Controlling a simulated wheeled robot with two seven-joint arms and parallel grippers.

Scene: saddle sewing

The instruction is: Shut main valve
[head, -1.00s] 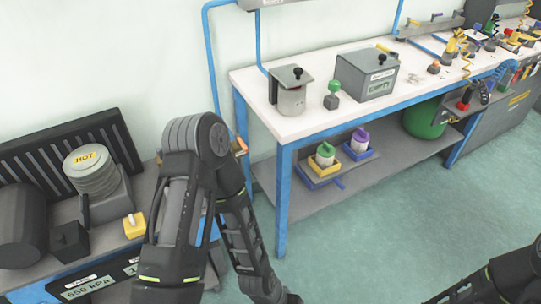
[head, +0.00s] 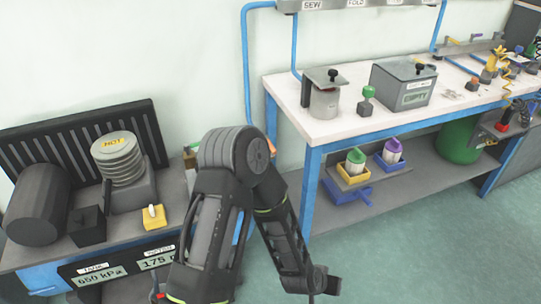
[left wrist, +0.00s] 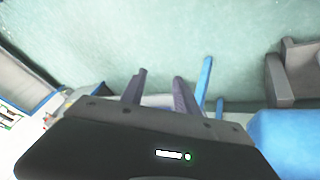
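I cannot make out a main valve with certainty. A small orange part (head: 271,147) shows just behind my left arm's elbow, mostly hidden. A small red part (head: 157,295) shows at the bottom edge beside my upper arm. My left arm bends down in the middle of the head view, and its gripper is hardly visible there. In the left wrist view the left gripper (left wrist: 160,75) has its two fingers apart, with nothing between them. My right gripper is in neither current view.
The left bench holds a dark cylinder (head: 38,204), a ribbed stack marked HOT (head: 118,158) and a yellow switch block (head: 154,217). Gauges reading 650 kPa (head: 101,274) and 175 (head: 158,258) sit on its front. A white-topped bench (head: 295,95) stands right; floor (head: 430,240) is clear.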

